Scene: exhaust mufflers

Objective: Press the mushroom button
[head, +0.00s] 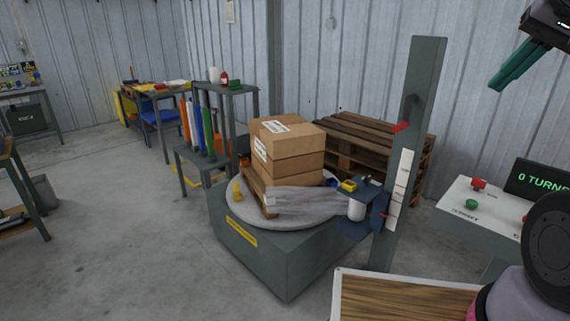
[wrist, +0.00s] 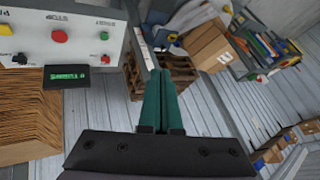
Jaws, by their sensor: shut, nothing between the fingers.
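The control panel (head: 455,210) stands at the right in the head view. Its large red mushroom button (head: 525,217) shows only in part beside my own dark arm part. In the wrist view the panel (wrist: 30,20) appears upside down at the upper left, with the mushroom button (wrist: 59,36) fully in sight. My gripper (head: 497,84) is high at the upper right, above the panel and apart from it. Its teal fingers are together and empty, also in the wrist view (wrist: 162,76), where they point away from the button, to its right.
A green button (head: 471,203) and a smaller red one (head: 478,184) share the panel; a display (head: 540,180) reads "0 TURN…". A grey mast (head: 412,130) and a turntable (head: 240,208) with boxes (head: 288,150) stand left. A wooden-topped surface (head: 390,298) is in front.

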